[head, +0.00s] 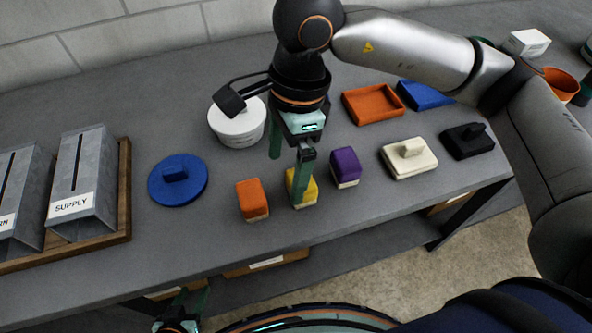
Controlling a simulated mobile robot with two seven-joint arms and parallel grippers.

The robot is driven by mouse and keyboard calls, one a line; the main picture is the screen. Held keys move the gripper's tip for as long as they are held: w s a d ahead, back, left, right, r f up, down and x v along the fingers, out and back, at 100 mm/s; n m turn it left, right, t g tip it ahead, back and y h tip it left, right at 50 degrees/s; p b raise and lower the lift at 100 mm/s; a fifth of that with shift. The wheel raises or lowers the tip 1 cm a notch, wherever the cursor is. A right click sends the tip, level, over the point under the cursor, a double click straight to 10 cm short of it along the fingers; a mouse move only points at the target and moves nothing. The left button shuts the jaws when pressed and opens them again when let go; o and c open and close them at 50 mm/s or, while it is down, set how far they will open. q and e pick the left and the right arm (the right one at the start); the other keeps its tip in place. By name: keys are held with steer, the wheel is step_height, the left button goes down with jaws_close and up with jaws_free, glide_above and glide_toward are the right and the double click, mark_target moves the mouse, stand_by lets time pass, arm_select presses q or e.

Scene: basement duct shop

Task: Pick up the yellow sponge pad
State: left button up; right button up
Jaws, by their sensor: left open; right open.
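The yellow sponge pad (312,190) stands near the front of the grey bench, between an orange pad and a purple pad. It has a yellow body and a paler base. My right gripper (287,178) reaches down over it from above, open. One green finger is in front of the pad and hides part of it; the other finger is behind and to the left. I cannot tell whether either finger touches the pad. My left gripper (182,306) is open and empty, low at the bottom edge, in front of the bench and partly cut off.
The orange pad (252,199) and purple pad (345,167) flank it closely. Around them are a blue round lid (178,180), white tub (238,124), cream block (409,159), black block (467,141) and orange tray (373,104). Grey SUPPLY ducts (84,181) stand left.

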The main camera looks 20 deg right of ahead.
steer(key=w+d, duration=0.1)
steer(key=w+d+t+h, duration=0.1)
steer(key=d, duration=0.1)
steer(key=shift+w+d+r+h, duration=0.1)
steer(key=shift+w+r+h, duration=0.05)
steer(key=shift+h, duration=0.15)
step_height(320, 180, down, 6)
steer(key=shift+d+f+p, duration=0.1)
steer(key=shift+f+p, duration=0.05)
steer(key=shift+p, duration=0.15)
steer(key=shift+w+f+p, duration=0.15)
steer(key=shift+f+p, duration=0.1)
steer(key=shift+f, duration=1.2)
steer(key=shift+w+f+p, duration=0.15)
steer(key=shift+f+p, duration=0.1)
steer(key=shift+f, duration=1.2)
steer(key=c, duration=1.3)
steer(key=shift+o, duration=0.2)
steer(key=shift+r, duration=0.1)
steer(key=shift+r, duration=0.5)
steer(key=s+a+r+b, duration=0.2)
steer(key=s+r, duration=1)
steer(key=s, duration=0.2)
